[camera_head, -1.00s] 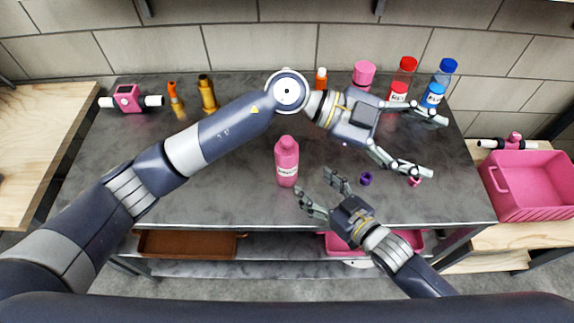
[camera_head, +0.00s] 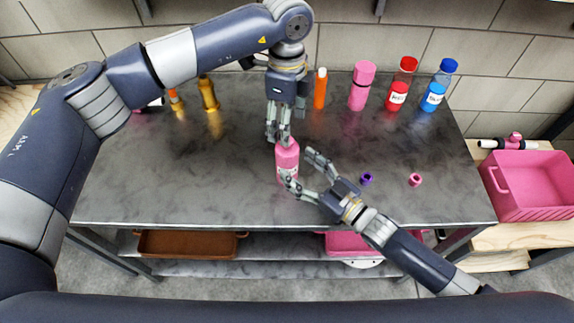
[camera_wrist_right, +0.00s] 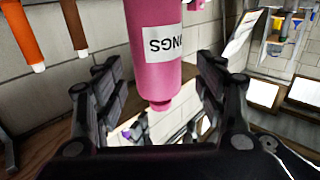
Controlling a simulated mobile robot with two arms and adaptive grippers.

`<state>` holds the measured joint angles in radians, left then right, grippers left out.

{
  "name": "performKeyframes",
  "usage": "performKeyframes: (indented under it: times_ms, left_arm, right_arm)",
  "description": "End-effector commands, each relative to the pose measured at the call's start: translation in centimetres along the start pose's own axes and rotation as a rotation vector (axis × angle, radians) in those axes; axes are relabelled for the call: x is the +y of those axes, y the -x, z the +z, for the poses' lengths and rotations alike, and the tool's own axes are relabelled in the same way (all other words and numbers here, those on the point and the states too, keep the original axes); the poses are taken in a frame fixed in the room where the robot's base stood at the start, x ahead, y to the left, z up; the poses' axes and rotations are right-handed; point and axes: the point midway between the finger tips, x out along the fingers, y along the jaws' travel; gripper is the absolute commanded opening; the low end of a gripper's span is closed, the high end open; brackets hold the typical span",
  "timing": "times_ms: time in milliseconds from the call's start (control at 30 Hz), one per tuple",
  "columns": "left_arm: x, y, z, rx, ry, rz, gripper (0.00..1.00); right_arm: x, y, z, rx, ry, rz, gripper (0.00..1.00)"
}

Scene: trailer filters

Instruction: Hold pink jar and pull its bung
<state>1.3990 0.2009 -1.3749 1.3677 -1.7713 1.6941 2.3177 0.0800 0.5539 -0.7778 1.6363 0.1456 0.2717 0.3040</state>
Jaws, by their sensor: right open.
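The pink jar (camera_head: 288,165) stands upright near the middle of the grey table, with a white label. In the right wrist view the jar (camera_wrist_right: 154,75) hangs upside down in the picture between the spread fingers, with gaps visible on both sides. The narrow pink bung end (camera_wrist_right: 160,105) shows there at the jar's lower end. My left gripper (camera_head: 278,134) points down just above the jar's top and hides the bung in the head view. Its fingers appear close together; their grip is unclear.
Orange tube (camera_head: 320,90), pink bottle (camera_head: 361,88), red bottle (camera_head: 398,96) and blue bottle (camera_head: 434,97) stand along the back. A purple ring (camera_head: 367,179) and pink ring (camera_head: 415,180) lie right of the jar. A pink crate (camera_head: 530,185) stands beyond the table's right edge.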

Motion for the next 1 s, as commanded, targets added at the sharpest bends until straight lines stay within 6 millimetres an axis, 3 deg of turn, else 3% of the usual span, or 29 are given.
performKeyframes:
  times_ms: [100,300,667,767,933,967,1000]
  left_arm:
    - [0.0,0.0,0.0,0.001,-0.001,0.0,0.63]
    - [0.0,0.0,-0.1,0.002,-0.002,0.0,0.63]
    - [0.0,0.0,-0.1,0.002,-0.002,0.0,0.63]
    - [0.0,0.0,-0.1,0.003,-0.002,0.0,0.63]
    - [0.0,0.0,-0.1,0.003,-0.002,0.0,0.63]
    - [0.0,0.0,-0.1,0.003,-0.002,0.0,0.61]
    - [0.0,0.0,-0.1,0.004,-0.002,0.0,0.52]
  right_arm:
    - [0.0,-2.2,-0.1,0.002,0.0,0.0,0.65]
    - [0.0,-4.2,0.0,-0.001,0.0,0.001,0.65]
    - [0.0,-4.7,0.0,-0.001,0.0,0.0,0.65]
    - [0.0,-4.7,0.0,-0.001,0.0,0.0,0.47]
    - [0.0,-4.7,0.1,-0.002,0.0,0.0,0.08]
    - [0.0,-4.7,0.1,-0.002,0.0,0.0,0.04]
    - [0.0,-4.7,0.1,-0.002,0.0,0.0,0.04]
